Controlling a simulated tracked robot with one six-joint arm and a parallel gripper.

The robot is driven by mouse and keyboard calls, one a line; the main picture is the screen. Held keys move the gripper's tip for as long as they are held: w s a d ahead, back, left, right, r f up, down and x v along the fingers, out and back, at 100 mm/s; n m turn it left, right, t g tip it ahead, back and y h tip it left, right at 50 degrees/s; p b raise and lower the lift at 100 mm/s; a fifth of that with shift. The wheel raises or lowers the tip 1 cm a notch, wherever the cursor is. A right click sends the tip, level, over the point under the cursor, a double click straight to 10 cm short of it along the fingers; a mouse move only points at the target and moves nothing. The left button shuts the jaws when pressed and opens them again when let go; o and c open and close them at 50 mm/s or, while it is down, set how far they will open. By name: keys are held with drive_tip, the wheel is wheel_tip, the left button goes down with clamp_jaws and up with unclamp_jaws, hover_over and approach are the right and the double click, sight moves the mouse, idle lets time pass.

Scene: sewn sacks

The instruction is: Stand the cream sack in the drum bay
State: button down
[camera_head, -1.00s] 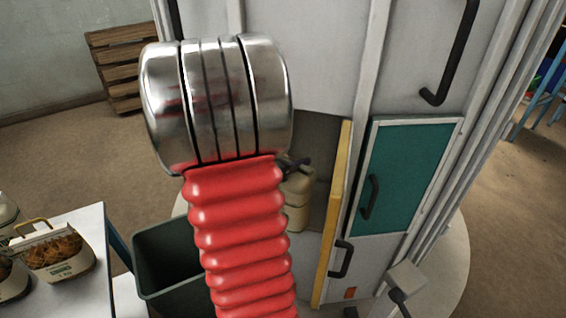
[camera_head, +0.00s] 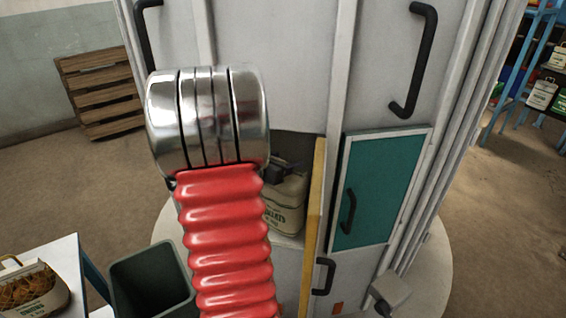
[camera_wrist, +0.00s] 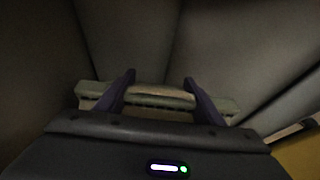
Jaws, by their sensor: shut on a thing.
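The cream sack (camera_head: 288,203) with dark printing is inside the open drum bay (camera_head: 300,146), upright or nearly so. My gripper (camera_head: 282,170) is at its top, partly hidden behind my arm. In the wrist view my gripper (camera_wrist: 160,82) has its two dark fingers at the sack's greenish-cream top seam (camera_wrist: 165,98), shut on it. The grey curved walls of the bay (camera_wrist: 115,40) surround it. The sack's base is near the bay floor; I cannot tell whether it touches. My arm hides the sack's left side.
A yellow-edged open door (camera_head: 315,220) stands close on the sack's right. A dark green bin (camera_head: 150,280) and a white table (camera_head: 66,262) with a filled bag (camera_head: 35,290) are at lower left. A pallet (camera_head: 100,90) leans behind.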

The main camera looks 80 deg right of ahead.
drive_tip(key=shift+d+r, duration=0.2)
drive_tip(key=shift+r, duration=0.05)
drive_tip(key=shift+s+d+f, duration=0.1)
drive_tip(key=shift+d+f, duration=0.15)
drive_tip(key=shift+f, duration=0.65)
drive_tip(key=shift+s+d+f, duration=0.1)
drive_tip(key=shift+d+f, duration=0.15)
drive_tip(key=shift+f, duration=0.6)
drive_tip(key=shift+c, duration=2.4)
unclamp_jaws()
drive_tip(key=shift+a+f, duration=0.1)
drive_tip(key=shift+f, duration=0.15)
drive_tip(key=shift+a, duration=0.1)
drive_tip(key=v, duration=1.2)
